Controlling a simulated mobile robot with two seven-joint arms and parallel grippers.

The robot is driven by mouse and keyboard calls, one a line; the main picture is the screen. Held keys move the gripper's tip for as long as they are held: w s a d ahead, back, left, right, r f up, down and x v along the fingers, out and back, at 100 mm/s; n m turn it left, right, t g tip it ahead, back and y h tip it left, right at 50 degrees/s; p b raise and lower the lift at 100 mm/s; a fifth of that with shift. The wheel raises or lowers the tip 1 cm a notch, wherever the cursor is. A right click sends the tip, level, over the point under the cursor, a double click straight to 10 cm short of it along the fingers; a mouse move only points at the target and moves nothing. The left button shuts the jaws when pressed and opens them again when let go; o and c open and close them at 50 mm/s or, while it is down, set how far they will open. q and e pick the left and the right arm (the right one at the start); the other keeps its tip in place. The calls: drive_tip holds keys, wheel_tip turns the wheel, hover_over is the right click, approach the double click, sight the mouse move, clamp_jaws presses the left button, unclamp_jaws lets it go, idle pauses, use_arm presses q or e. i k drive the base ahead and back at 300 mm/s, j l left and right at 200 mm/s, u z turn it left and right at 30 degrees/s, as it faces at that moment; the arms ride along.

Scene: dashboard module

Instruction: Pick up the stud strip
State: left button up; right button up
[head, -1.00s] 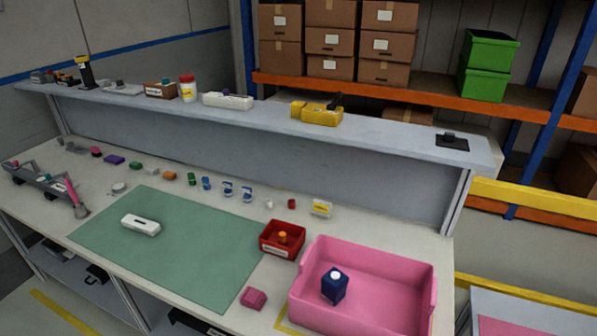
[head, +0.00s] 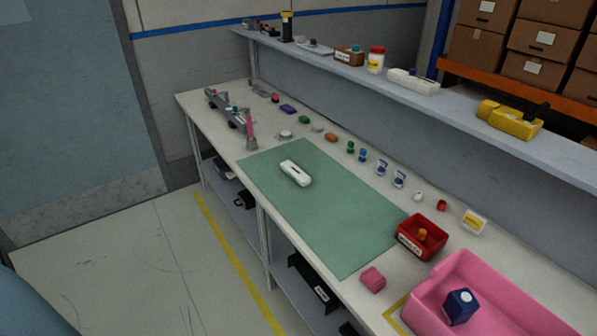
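I cannot tell for sure which thing is the stud strip. A white elongated piece (head: 303,179) with a dark slot lies on the green mat (head: 340,225) on the workbench. A long grey rail-like piece (head: 222,105) with small parts on it lies near the bench's far left end. A white elongated block (head: 413,83) with a small purple part by it sits on the raised shelf. Neither of my grippers shows in the head view.
A row of small coloured parts, including an orange one (head: 331,137), runs behind the mat. A red bin (head: 408,244), a pink block (head: 373,280) and a large pink tray (head: 520,305) holding a dark blue box (head: 460,306) stand at the right. The floor (head: 130,270) before the bench is clear.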

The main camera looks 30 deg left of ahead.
sight(300, 177)
drive_tip(key=j+u, duration=0.1)
drive_tip(key=u, duration=1.3)
drive_tip(key=i+l, duration=0.05)
